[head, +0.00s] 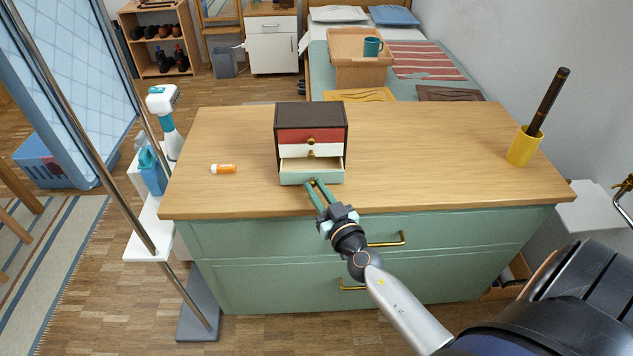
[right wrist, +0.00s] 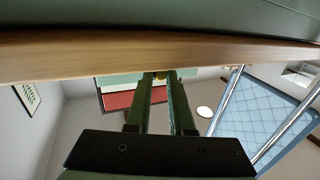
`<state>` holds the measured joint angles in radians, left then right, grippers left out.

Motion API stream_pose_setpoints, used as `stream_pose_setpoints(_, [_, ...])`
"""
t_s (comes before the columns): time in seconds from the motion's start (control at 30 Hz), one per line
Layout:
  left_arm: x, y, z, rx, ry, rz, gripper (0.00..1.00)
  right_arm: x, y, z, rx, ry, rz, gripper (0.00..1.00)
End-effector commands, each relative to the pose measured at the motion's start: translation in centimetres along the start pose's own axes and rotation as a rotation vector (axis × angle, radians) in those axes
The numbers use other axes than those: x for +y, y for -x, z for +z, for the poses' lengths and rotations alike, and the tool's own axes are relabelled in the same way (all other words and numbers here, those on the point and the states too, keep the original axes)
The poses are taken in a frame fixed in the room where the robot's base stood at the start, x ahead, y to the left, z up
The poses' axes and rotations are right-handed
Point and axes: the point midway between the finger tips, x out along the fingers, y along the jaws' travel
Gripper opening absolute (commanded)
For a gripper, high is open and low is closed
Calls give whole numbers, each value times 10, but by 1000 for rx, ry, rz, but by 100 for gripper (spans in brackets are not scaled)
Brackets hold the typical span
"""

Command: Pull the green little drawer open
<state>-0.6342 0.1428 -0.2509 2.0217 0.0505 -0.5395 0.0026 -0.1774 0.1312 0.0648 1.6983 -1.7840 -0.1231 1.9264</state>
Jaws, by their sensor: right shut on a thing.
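A small dark brown cabinet (head: 311,113) stands on the wooden tabletop, with red (head: 296,136), white (head: 292,151) and green (head: 295,178) drawers from top to bottom. The green little drawer is pulled partly out, and its pale inside shows. The red and white drawers look closed. My right gripper (head: 314,184) reaches in from the front, shut on the green drawer's knob. In the right wrist view, turned upside down, the brass knob (right wrist: 161,74) sits between the fingertips, with the drawer fronts behind. My left gripper is not in view.
The wooden top (head: 420,150) belongs to a green dresser (head: 240,240) with brass handles. An orange bottle (head: 223,169) lies left of the cabinet. A yellow cup (head: 523,148) holding a dark stick stands at the right end. The tabletop between is clear.

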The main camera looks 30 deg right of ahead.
Motion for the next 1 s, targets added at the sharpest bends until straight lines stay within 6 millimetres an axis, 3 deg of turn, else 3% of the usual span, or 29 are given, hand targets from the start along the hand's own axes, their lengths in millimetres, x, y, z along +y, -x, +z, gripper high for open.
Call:
stream_pose_setpoints(0.2, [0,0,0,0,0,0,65,0,0,0,0,-1,0,0])
stream_pose_setpoints(0.23, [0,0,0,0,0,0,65,0,0,0,0,-1,0,22])
stream_pose_setpoints(0.33, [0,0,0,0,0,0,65,0,0,0,0,-1,0,33])
stream_pose_setpoints(0.67, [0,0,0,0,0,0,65,0,3,1,0,-1,0,33])
stream_pose_setpoints(0.87, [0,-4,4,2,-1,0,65,0,28,2,-2,0,-1,33])
stream_pose_setpoints(1.0, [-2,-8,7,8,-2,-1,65,0,55,4,-3,0,-1,33])
